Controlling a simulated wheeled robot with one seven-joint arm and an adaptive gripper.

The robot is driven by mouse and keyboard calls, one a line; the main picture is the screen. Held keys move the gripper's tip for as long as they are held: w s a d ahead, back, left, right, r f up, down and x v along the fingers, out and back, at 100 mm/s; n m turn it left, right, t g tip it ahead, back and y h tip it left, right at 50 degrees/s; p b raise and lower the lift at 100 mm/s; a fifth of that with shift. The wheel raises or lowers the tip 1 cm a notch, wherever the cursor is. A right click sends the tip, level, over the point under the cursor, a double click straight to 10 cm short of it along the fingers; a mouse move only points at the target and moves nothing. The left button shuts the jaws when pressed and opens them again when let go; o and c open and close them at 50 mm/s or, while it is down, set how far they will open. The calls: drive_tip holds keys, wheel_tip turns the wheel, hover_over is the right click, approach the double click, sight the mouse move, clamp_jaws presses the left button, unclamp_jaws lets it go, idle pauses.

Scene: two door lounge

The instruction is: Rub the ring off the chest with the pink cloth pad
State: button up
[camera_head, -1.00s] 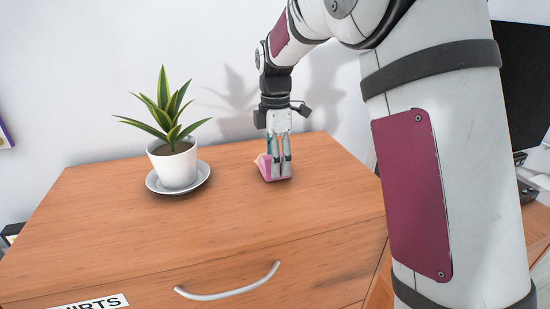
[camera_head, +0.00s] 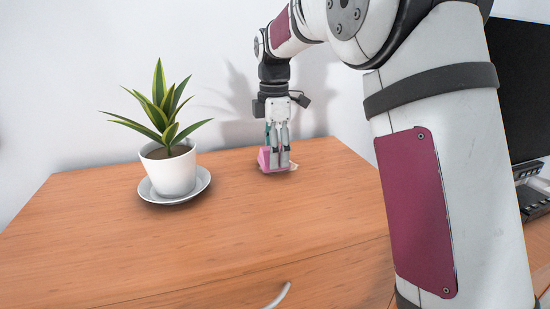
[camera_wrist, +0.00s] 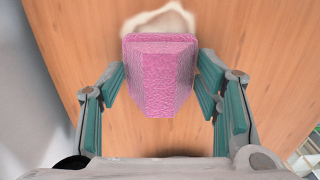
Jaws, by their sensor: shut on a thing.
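The pink cloth pad (camera_head: 264,158) is held between the fingers of my gripper (camera_head: 279,161), low on the top of the wooden chest (camera_head: 215,235). In the wrist view the pad (camera_wrist: 160,72) is a textured pink block with the teal-lined fingers on both sides of it. The ring is a pale, whitish mark (camera_wrist: 178,12) beyond the pad in the wrist view, partly hidden by it. In the head view a small pale bit of it (camera_head: 294,167) shows at the right of the pad. The pad appears to rest on the chest top.
A potted plant (camera_head: 168,172) in a white pot on a saucer (camera_head: 203,187) stands left of my gripper. A white wall is behind the chest. A drawer handle (camera_head: 279,296) shows at the front. A dark screen (camera_head: 522,90) is at the right. The front of the top is clear.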

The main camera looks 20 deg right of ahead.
sight(289, 172)
drive_tip(key=shift+w+f+b, duration=0.1)
drive_tip(key=shift+w+b, duration=1.15)
drive_tip(key=shift+w, duration=0.65)
drive_tip(key=shift+d, duration=0.1)
drive_tip(key=shift+d, duration=1.1)
drive_tip(key=shift+s+p, duration=0.85)
drive_tip(key=shift+s, duration=0.25)
drive_tip(key=shift+s+f+p, duration=0.15)
drive_tip(key=shift+s+p, duration=1.85)
drive_tip(key=shift+s, duration=0.65)
drive_tip(key=shift+s+p, duration=1.3)
drive_tip(key=shift+s, duration=0.45)
drive_tip(key=shift+w+b, duration=1.2)
drive_tip(key=shift+w, duration=0.6)
drive_tip(key=shift+w+r+b, duration=0.2)
drive_tip(key=shift+w+b, duration=1.3)
drive_tip(key=shift+w, duration=0.55)
